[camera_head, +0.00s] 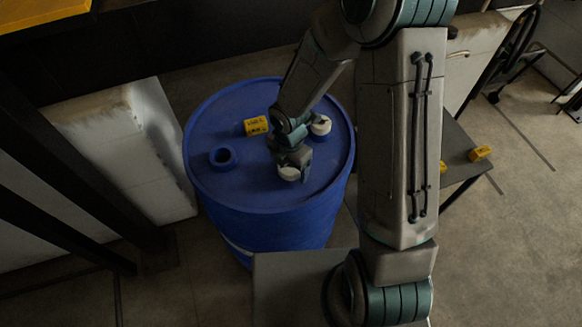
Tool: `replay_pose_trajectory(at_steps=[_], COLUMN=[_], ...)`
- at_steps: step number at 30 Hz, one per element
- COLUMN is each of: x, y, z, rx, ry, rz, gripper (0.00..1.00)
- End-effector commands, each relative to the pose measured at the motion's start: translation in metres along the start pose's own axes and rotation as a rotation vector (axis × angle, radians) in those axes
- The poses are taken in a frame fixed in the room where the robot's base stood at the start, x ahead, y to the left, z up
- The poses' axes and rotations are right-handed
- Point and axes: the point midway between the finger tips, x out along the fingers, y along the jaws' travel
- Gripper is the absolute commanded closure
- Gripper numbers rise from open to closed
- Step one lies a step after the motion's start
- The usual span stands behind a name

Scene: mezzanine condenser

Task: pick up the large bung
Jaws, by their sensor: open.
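A blue drum (262,198) stands upright in the head view. Two pale round pieces, which look like bungs, are on its top. One pale bung (288,174) is at the near part of the top, directly below my gripper (293,168). The other pale bung (321,125) is farther back and to the right. I cannot tell for sure which is the large bung. My gripper points down with its jaws open. Its fingertips are close to the near bung, and I cannot tell whether they touch it. My wrist hides part of the drum top.
A blue ring-shaped neck (222,157) rises from the drum top at left. A yellow box (256,126) lies behind my wrist. A dark table (462,160) stands at right, with another yellow box (480,153) near its edge. Dark beams stand at left. Floor at right is open.

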Motion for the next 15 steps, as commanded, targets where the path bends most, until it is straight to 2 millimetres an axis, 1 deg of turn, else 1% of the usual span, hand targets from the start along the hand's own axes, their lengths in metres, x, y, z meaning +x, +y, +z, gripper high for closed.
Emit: replay_pose_trajectory(at_steps=[7,8,9,11,12,13,15], x=[0.0022,0.0021,0.0021,0.0020,0.0020,0.0020,0.0019], y=[-0.0001,-0.0001,-0.0001,-0.0001,-0.0001,-0.0001,0.0000], z=[-0.0001,-0.0001,0.0000,0.0000,0.0000,0.0000,0.0000], rx=[0.000,0.000,0.000,0.000,0.000,0.000,0.000], ry=[0.000,0.000,0.000,0.000,0.000,0.000,0.000], rz=[0.000,0.000,0.000,0.000,0.000,0.000,0.000], gripper=[0.18,0.23,0.34,0.51,0.62,0.66,0.66])
